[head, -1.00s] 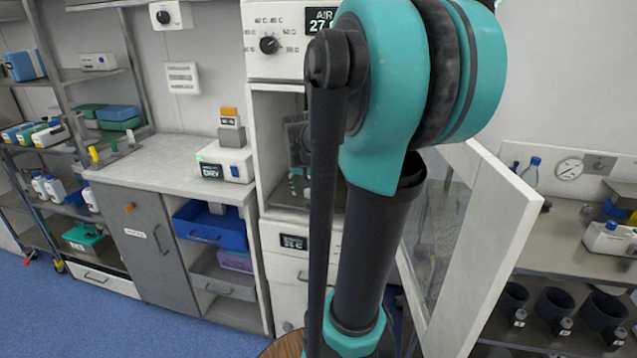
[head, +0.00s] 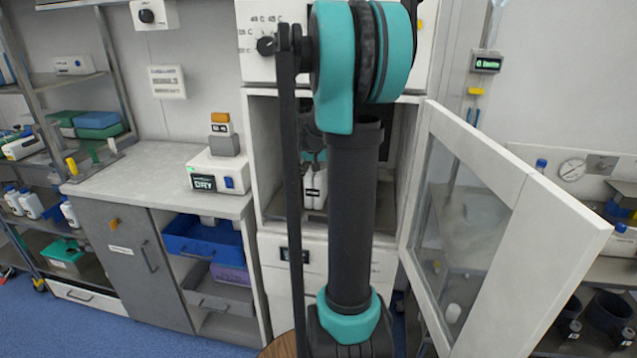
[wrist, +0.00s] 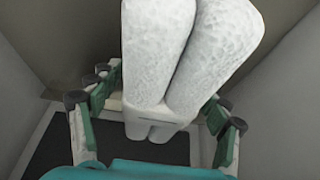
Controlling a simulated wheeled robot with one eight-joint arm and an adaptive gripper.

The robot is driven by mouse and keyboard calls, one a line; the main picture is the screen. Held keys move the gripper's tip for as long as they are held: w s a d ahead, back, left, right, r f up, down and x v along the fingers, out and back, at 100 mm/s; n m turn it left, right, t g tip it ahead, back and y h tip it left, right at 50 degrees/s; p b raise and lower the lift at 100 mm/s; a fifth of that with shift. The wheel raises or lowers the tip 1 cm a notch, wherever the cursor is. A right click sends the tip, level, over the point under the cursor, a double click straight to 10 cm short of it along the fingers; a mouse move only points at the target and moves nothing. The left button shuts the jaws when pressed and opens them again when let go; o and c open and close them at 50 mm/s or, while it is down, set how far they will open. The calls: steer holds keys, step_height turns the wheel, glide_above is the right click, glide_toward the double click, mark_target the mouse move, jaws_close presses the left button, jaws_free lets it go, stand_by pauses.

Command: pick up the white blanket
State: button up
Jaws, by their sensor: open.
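The white blanket (wrist: 156,48) fills the upper middle of the wrist view. It shows as two thick, textured white rolls side by side, with a smooth pale band below them. My gripper (wrist: 157,104) is open, with teal and black fingers to the left and right of the blanket's lower part. I cannot tell whether the fingers touch it. In the head view my arm reaches into the open warming cabinet, and white shapes (head: 315,186) show inside beside the arm. I cannot tell if these are the blanket. The arm hides much of the cabinet's inside.
The cabinet's glass door (head: 510,195) stands open to the right of my arm. A counter (head: 165,172) with a white device (head: 218,168) is on the left, above blue drawers. Cabinet walls stand close on both sides in the wrist view. Blue floor lies open at lower left.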

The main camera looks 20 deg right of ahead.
steer(key=shift+x, duration=1.5)
steer(key=c, duration=1.5)
